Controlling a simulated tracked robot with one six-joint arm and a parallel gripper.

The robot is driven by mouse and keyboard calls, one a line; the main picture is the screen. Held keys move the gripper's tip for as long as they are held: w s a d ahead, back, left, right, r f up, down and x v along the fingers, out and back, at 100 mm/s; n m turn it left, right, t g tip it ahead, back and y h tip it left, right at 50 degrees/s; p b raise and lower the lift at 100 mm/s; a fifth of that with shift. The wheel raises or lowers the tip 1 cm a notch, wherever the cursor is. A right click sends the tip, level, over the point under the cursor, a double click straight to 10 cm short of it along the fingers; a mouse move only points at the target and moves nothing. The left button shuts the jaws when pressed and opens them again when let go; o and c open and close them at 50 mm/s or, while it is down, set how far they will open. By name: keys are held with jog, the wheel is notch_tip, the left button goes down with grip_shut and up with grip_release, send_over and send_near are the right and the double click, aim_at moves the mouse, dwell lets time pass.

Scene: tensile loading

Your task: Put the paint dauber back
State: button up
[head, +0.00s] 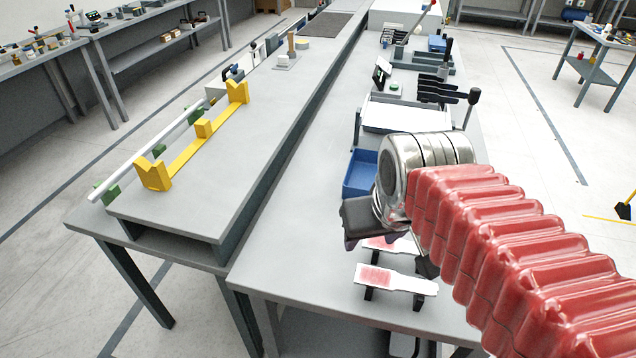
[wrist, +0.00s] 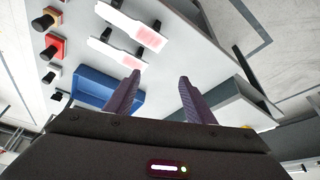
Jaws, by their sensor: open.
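My gripper (wrist: 160,76) is open, with nothing between its two dark fingers in the wrist view. In the head view its dark jaws hang over the right bench, partly hidden by my wrist. I cannot pick out the paint dauber for certain. A small upright wooden-handled piece (head: 291,44) stands on a grey plate on the left bench, far from my gripper; it may be the dauber. Two white strips with red patches lie near my gripper: the front strip (head: 393,279) is in clear view, and the other (head: 390,244) is partly hidden by my arm.
A blue tray (head: 357,180) sits beside my wrist, with a white-topped unit (head: 405,114) behind it. Black handles (head: 440,90) stand further back. A yellow bracket (head: 202,129) and a white rod (head: 145,160) are on the left bench. The right bench's front left is clear.

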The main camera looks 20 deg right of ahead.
jog(key=shift+n+t+y, duration=0.3)
jog(key=shift+n+t, duration=0.1)
jog(key=shift+n, duration=0.1)
jog(key=a, duration=0.1)
jog(key=s+a, duration=0.1)
jog(key=a, duration=0.1)
jog(key=s+a, duration=0.1)
jog(key=shift+s+a+f, duration=0.15)
jog(key=shift+s+f, duration=0.05)
jog(key=shift+f, duration=0.15)
